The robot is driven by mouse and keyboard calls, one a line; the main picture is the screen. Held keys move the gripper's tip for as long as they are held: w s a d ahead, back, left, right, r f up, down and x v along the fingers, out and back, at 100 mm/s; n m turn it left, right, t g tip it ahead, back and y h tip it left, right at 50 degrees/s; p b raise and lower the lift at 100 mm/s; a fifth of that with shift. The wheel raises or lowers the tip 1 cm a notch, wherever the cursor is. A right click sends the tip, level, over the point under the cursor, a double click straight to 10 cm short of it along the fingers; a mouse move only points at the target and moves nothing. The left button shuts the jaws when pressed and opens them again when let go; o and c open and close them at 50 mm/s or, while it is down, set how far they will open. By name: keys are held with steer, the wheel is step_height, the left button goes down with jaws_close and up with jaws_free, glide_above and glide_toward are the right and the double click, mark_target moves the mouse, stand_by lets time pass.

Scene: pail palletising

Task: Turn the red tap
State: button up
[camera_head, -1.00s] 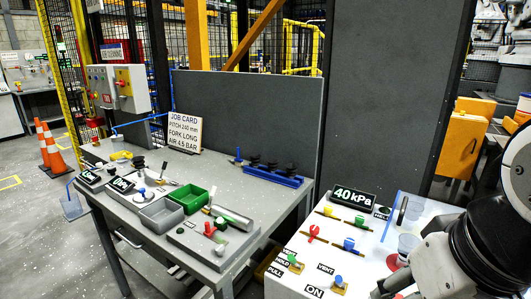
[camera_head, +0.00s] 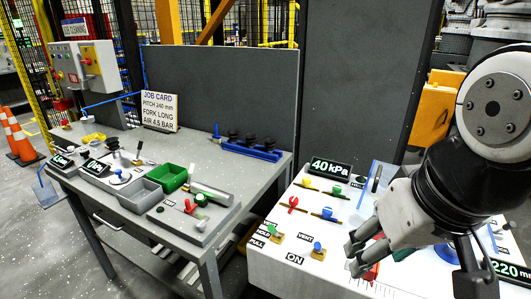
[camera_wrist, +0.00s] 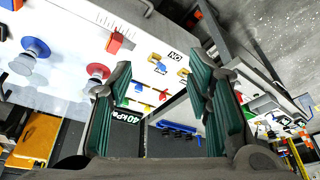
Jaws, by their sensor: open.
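A small red tap (camera_head: 292,203) stands on the white panel (camera_head: 275,285), in a group with a yellow tap (camera_head: 308,186), a green tap (camera_head: 333,189) and a blue tap (camera_head: 326,213). Another red-handled tap (camera_head: 189,206) is on the grey bench. My gripper (camera_head: 412,262) is open and empty above the white panel, to the right of the red tap and apart from it. In the wrist view, my two green-padded fingers (camera_wrist: 160,80) frame the tap group, with a red tap (camera_wrist: 147,108) small and distant between them.
A red slider (camera_head: 371,272) with a scale lies beneath my gripper. A 40 kPa display (camera_head: 331,167) and a clear upright plate (camera_head: 374,185) stand behind the taps. ON and VENT fittings (camera_head: 318,250) are at the panel's front. The grey bench (camera_head: 210,250) is left, across a gap.

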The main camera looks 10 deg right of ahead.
steer(key=w+r+m+g+y+b, duration=0.1)
steer(key=w+r+m, duration=0.25)
steer(key=w, duration=0.75)
steer(key=m+g+y+b, duration=0.3)
steer(key=m+g+y, duration=0.1)
steer(key=m, duration=0.8)
glide_above(294, 199)
steer(key=w+d, duration=0.1)
steer(key=d, duration=0.5)
step_height(294, 199, down, 14)
steer(key=x, duration=1.3)
steer(key=shift+w+f+p, duration=0.2)
steer(key=shift+f+p, duration=0.15)
jaws_close()
